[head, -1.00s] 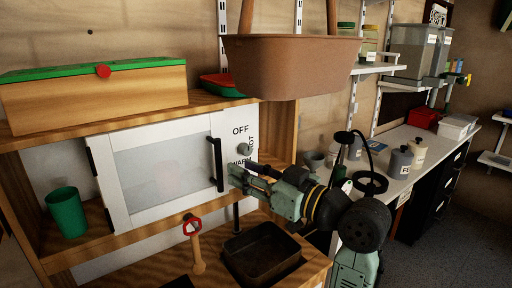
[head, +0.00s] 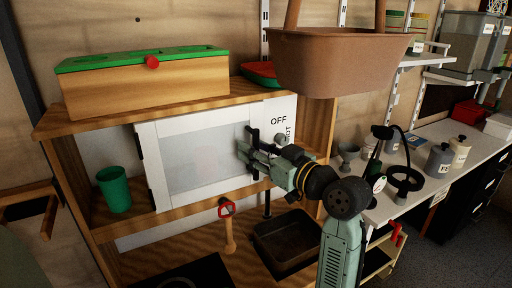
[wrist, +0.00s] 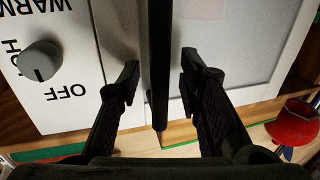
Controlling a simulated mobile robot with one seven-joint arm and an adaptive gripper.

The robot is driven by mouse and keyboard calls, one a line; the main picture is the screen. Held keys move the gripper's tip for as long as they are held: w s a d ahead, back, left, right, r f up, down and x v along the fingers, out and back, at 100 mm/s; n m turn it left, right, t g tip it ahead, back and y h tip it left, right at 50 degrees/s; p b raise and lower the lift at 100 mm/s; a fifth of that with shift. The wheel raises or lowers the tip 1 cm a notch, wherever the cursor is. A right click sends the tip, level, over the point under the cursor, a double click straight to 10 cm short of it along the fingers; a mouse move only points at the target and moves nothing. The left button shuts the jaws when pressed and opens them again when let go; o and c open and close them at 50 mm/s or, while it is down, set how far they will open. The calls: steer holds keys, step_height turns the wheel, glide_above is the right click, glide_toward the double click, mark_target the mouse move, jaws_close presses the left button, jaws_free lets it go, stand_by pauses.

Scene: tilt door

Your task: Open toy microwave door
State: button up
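The toy microwave has a white door (head: 155,168) with a grey see-through pane, and the door looks closed. Its black vertical handle (wrist: 160,60) is at the door's right edge in the head view, partly hidden there by my gripper. My gripper (head: 247,150) is at the handle. In the wrist view my gripper (wrist: 157,82) is open, with one finger on each side of the handle and a gap to both. The grey knob (wrist: 40,60) sits on the white panel marked OFF beside the handle.
A wooden box with a green top (head: 150,80) stands on the shelf above. A brown basket (head: 340,62) hangs at upper right. A green cup (head: 114,190) stands left of the door. A red-ended wooden utensil (head: 228,228) and a dark pan (head: 285,242) are below.

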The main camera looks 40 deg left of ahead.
steer(key=shift+c, duration=0.6)
jaws_close()
stand_by(0.3)
